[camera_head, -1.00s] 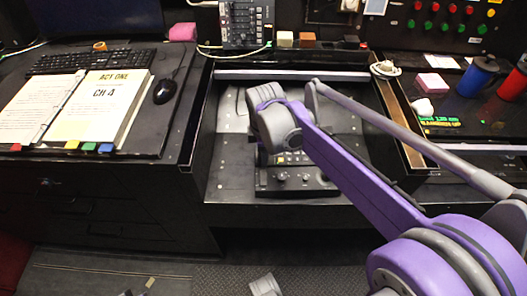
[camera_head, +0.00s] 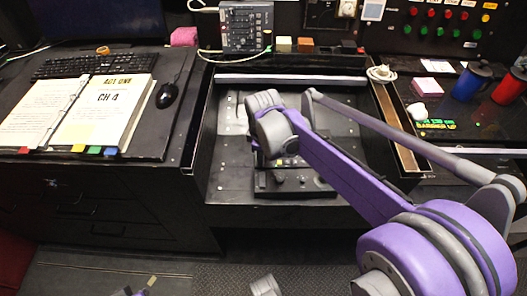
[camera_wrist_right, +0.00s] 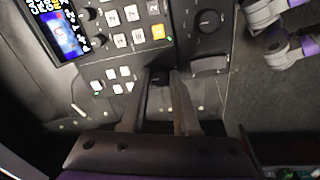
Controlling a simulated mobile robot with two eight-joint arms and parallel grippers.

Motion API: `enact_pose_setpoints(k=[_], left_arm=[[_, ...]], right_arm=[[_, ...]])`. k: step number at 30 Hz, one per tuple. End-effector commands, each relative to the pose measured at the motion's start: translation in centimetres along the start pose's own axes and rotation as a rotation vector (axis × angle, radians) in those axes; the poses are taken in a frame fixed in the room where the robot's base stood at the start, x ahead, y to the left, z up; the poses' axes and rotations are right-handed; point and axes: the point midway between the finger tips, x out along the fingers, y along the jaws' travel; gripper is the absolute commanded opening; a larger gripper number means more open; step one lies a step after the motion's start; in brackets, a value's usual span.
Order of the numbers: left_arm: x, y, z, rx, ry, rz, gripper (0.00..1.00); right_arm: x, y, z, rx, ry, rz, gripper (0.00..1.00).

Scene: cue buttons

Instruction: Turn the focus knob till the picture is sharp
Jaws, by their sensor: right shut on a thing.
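My right gripper (camera_wrist_right: 160,98) reaches down over a black control panel in the right wrist view. Its two fingers are close together around a small dark knob (camera_wrist_right: 160,77), most of which they hide. A small lit screen (camera_wrist_right: 62,28) with a bluish picture is at the upper left of that view; I cannot tell how sharp it is. In the head view, the front of the control panel (camera_head: 292,182) shows in the desk recess, below my right arm, which hides the fingertips.
Pale square buttons (camera_wrist_right: 113,73) and a larger round dial (camera_wrist_right: 208,20) sit around the knob. In the head view an open binder (camera_head: 92,105) and a mouse (camera_head: 167,95) lie left of the recess. Blue (camera_head: 470,80) and red mugs stand right.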

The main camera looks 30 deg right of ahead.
Motion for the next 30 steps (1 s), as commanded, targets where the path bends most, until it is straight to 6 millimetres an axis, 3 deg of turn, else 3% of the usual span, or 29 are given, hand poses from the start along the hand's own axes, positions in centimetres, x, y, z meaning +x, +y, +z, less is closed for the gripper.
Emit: enact_pose_setpoints(k=[12,13,18,26,30], left_arm=[[-0.3,0.0,-0.1,0.000,0.001,0.000,0.00],[-0.3,0.0,-0.1,0.000,0.001,0.000,0.00],[-0.3,0.0,-0.1,0.000,0.001,0.000,0.00],[-0.3,0.0,-0.1,0.000,0.001,0.000,0.00],[-0.7,0.0,-0.3,0.000,0.002,0.000,0.00]], right_arm=[[0.0,0.0,0.0,0.074,0.000,0.002,0.00],[0.0,0.0,0.0,0.073,0.000,0.002,0.31],[0.0,0.0,0.0,0.073,0.000,0.002,0.59],[0.0,0.0,0.0,0.072,0.000,0.002,0.59],[-1.0,0.0,0.0,0.072,0.000,0.002,0.59]])
